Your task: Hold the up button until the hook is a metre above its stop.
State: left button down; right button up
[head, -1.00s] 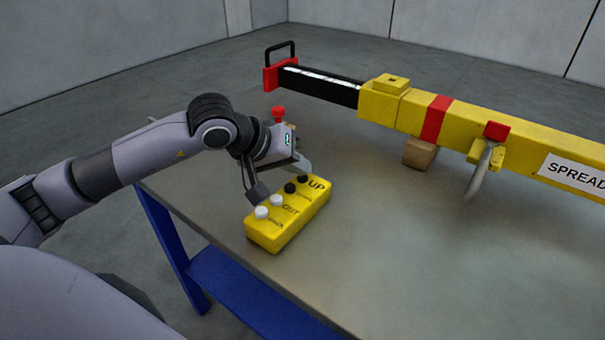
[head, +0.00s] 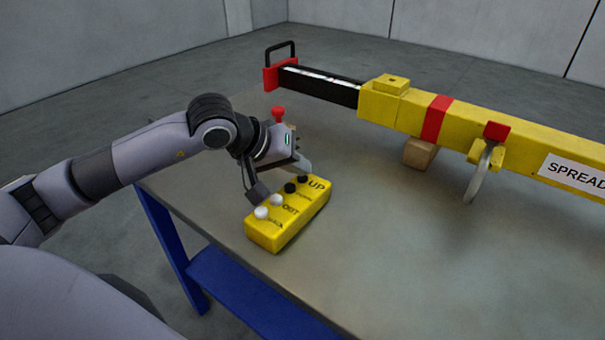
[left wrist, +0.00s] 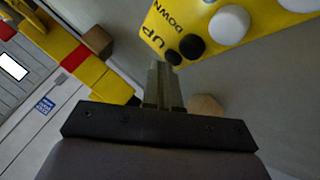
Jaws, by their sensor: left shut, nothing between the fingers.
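The yellow control box (head: 283,226) lies on the table, with black and white buttons along its top. Its UP button (head: 303,180) is black, at the far end; in the left wrist view the UP button (left wrist: 173,57) is right by my fingertips. My left gripper (head: 304,172) is shut and empty, its tips down at that end of the box. The left wrist view also shows the closed fingers (left wrist: 160,68); I cannot tell whether they touch or press the button. A grey hook (head: 477,180) hangs at the yellow beam's side. My right gripper is not in view.
The long yellow spreader beam (head: 465,128) crosses behind the box, with a wooden block (head: 420,153) beneath it. A red knob (head: 278,112) shows behind my wrist. The grey table top (head: 380,250) is clear at front right.

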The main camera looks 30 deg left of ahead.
aim_at(297, 181)
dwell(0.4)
pick_arm(q)
jog(key=shift+r+p, duration=0.35)
jog(key=shift+r, duration=0.5)
notch_tip(297, 181, up, 5)
jog(key=p, duration=0.3)
